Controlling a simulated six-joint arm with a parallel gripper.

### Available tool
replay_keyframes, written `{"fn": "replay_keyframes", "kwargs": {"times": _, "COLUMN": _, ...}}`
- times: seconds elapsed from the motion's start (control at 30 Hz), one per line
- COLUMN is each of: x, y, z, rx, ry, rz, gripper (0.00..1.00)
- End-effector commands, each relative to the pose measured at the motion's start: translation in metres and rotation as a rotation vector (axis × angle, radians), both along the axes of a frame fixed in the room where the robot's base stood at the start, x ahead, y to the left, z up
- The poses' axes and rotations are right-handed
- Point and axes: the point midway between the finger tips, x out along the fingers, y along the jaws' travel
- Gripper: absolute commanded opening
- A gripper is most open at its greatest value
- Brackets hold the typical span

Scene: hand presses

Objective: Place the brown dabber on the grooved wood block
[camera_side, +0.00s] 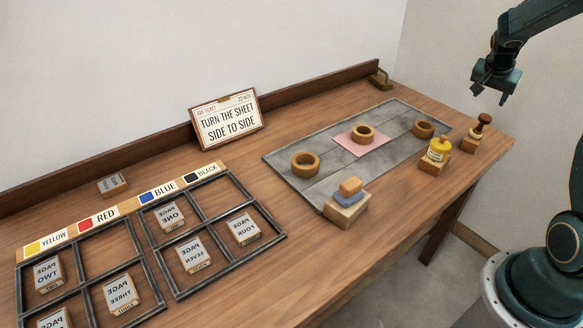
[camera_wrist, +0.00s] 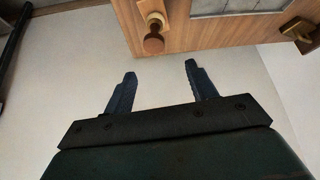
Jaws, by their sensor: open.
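The brown dabber (camera_side: 482,123) has a dark round knob and stands upright at the right end of the table, apparently on a small wood block (camera_side: 470,144). The dabber also shows in the wrist view (camera_wrist: 153,42), at the top, beyond my fingertips. I cannot make out grooves on this block, so I cannot tell whether it is the grooved one. My gripper (camera_side: 490,92) is open and empty, in the air above and beyond the dabber. In the wrist view its two fingers (camera_wrist: 158,75) are apart with bare floor between them.
Wooden rings (camera_side: 305,164) and a pink sheet (camera_side: 352,142) lie on the grey slab (camera_side: 330,186). A block with blue and orange pieces (camera_side: 346,207) stands in front. Framed trays (camera_side: 145,229) fill the left.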

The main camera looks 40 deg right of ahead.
Motion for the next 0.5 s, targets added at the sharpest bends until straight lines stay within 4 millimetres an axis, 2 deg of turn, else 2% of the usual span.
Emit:
{"fn": "replay_keyframes", "kwargs": {"times": 0.33, "x": 0.002, "y": 0.004, "z": 0.003, "rx": 0.001, "ry": -0.001, "rz": 0.011, "gripper": 0.57}}
{"fn": "replay_keyframes", "kwargs": {"times": 0.5, "x": 0.009, "y": 0.025, "z": 0.018, "rx": 0.008, "ry": -0.004, "rz": 0.065, "gripper": 0.57}}
